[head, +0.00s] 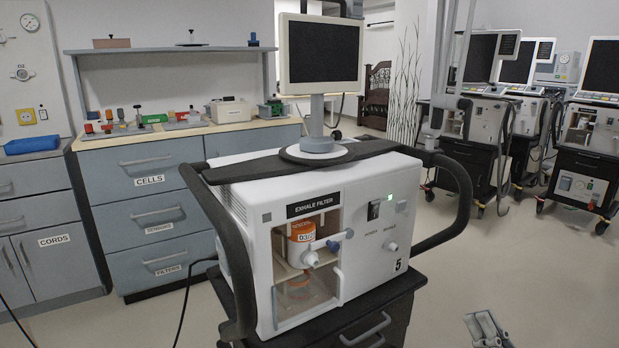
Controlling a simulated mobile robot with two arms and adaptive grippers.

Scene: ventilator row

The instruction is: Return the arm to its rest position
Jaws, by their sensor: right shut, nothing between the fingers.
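My right gripper (487,329) shows at the bottom edge, right of centre, above the pale floor. It is shut and empty, apart from the ventilator and touching nothing that I can see. Most of my right arm is out of the picture. My left gripper is not in view. The white ventilator (372,265) numbered 5 stands in the middle on a dark cart, with a green light lit. An orange-topped filter (302,240) sits in its open bay marked EXHALE FILTER.
A dark handle (458,205) juts from the ventilator's right side. A monitor (320,52) stands on top. Grey drawers (150,215) with small items on the counter line the left. More ventilators (585,140) stand at the back right. The floor (545,260) at right is clear.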

